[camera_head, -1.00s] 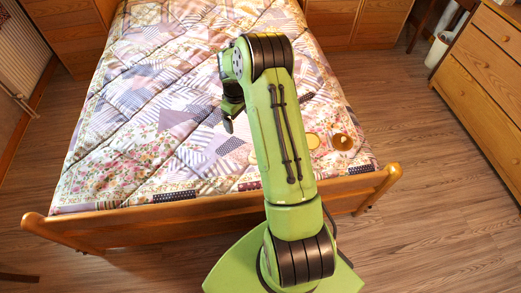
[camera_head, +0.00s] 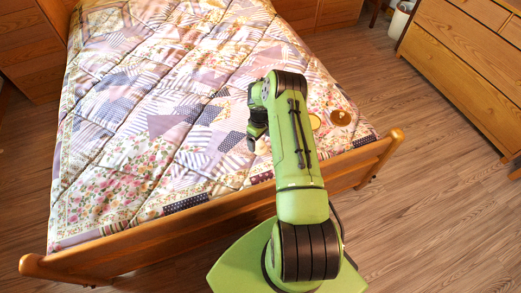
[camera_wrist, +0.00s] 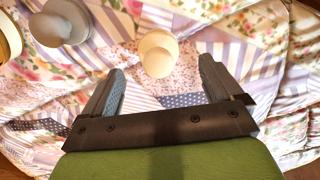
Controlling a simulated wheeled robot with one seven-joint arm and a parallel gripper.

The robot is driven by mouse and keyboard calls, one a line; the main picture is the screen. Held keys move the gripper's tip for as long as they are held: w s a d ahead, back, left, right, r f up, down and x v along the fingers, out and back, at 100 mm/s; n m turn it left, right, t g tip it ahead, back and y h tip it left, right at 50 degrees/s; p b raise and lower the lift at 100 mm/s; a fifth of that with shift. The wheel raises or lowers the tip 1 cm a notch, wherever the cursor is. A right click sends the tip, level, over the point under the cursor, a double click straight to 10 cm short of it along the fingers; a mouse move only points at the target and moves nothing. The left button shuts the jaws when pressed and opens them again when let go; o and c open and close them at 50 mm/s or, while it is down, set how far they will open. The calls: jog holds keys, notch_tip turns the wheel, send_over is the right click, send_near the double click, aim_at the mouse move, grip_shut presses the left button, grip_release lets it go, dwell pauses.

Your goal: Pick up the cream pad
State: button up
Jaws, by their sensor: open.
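A cream, rounded thing (camera_wrist: 157,54), which looks like the cream pad, rests on the patchwork quilt. In the wrist view it lies between and slightly beyond the fingertips of my gripper (camera_wrist: 162,72). The jaws are apart, and neither finger visibly touches it. In the head view my gripper (camera_head: 254,134) hangs low over the foot half of the bed, left of my forearm. A pale yellowish disc (camera_head: 315,121) shows right of my arm there; I cannot tell whether it is the same thing.
A grey rounded thing (camera_wrist: 62,24) and a tan rimmed thing (camera_wrist: 7,40) lie left in the wrist view. A brown round thing (camera_head: 341,117) sits by the bed's right edge. The wooden footboard (camera_head: 225,212) crosses below my arm. A dresser (camera_head: 465,55) stands right.

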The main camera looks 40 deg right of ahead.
aim_at(261, 143)
notch_tip(261, 143, down, 6)
jog(key=shift+d+r+b, duration=0.1)
jog(key=shift+r+b, duration=0.15)
jog(key=shift+b, duration=0.75)
jog(key=shift+r, duration=0.1)
jog(key=shift+c, duration=0.4)
jog(key=c, duration=1)
notch_tip(261, 143, up, 10)
jog(key=p, duration=0.3)
jog(key=shift+c, duration=0.2)
jog(key=o, duration=0.4)
jog(key=shift+c, duration=1.5)
